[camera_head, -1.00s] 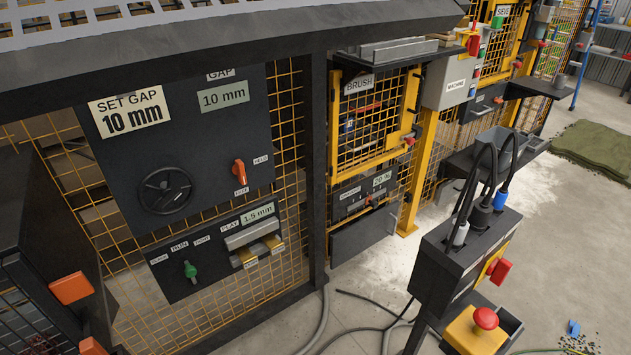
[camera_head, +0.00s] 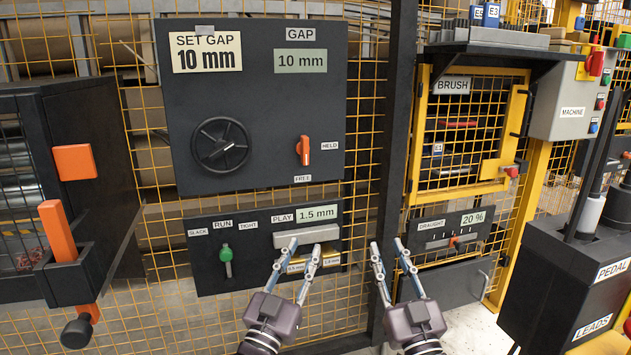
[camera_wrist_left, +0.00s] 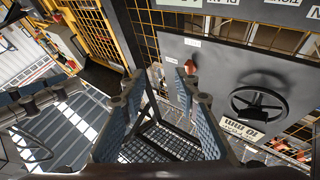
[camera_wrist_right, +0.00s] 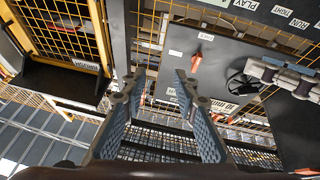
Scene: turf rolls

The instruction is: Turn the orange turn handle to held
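The orange turn handle (camera_head: 303,150) sits on the dark upper panel (camera_head: 262,125). It stands upright, with the HELD label (camera_head: 329,146) to its right and the FREE label (camera_head: 303,179) below, in line with it. It also shows in the left wrist view (camera_wrist_left: 190,66) and the right wrist view (camera_wrist_right: 196,62). My left gripper (camera_head: 302,246) is open and empty, below the handle in the picture, in front of the lower panel. My right gripper (camera_head: 388,245) is open and empty, further right, in front of the dark post. Neither touches the handle.
A black handwheel (camera_head: 221,145) is left of the handle. The lower panel (camera_head: 207,268) carries a green lever (camera_head: 226,258) and a grey block (camera_head: 305,236). A dark post (camera_head: 396,130) stands right of the panels. A dark pedestal (camera_head: 560,270) stands at the right.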

